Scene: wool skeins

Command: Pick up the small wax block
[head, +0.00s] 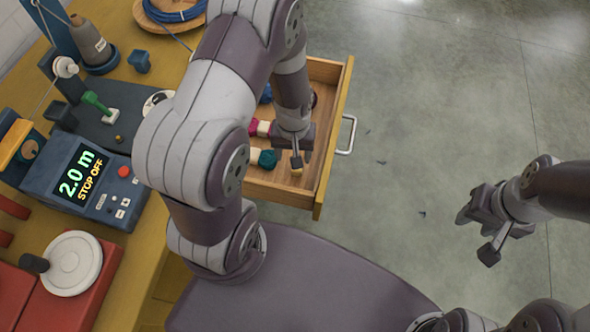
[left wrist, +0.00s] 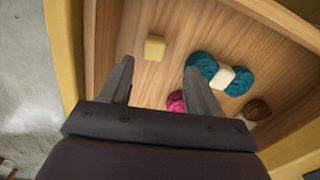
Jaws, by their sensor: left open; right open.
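The small wax block (left wrist: 155,47) is a pale yellow cube on the wooden floor of an open drawer (head: 333,140). In the head view only a sliver of the block (head: 297,171) shows below my left gripper's fingertip. My left gripper (head: 297,160) is over the drawer, pointing down. In the left wrist view my left gripper (left wrist: 159,70) has its fingers spread, with the block just past the fingertips, between their lines and nearer the left finger. Nothing is held. My right gripper (head: 476,236) is open and empty over the bare floor at the right.
A teal skein with a cream band (left wrist: 222,76) lies right of the block, near the right finger. A magenta skein (left wrist: 176,103) and a brown skein (left wrist: 257,109) lie close by. The drawer walls stand around them. A blue counter box (head: 90,180) sits on the bench.

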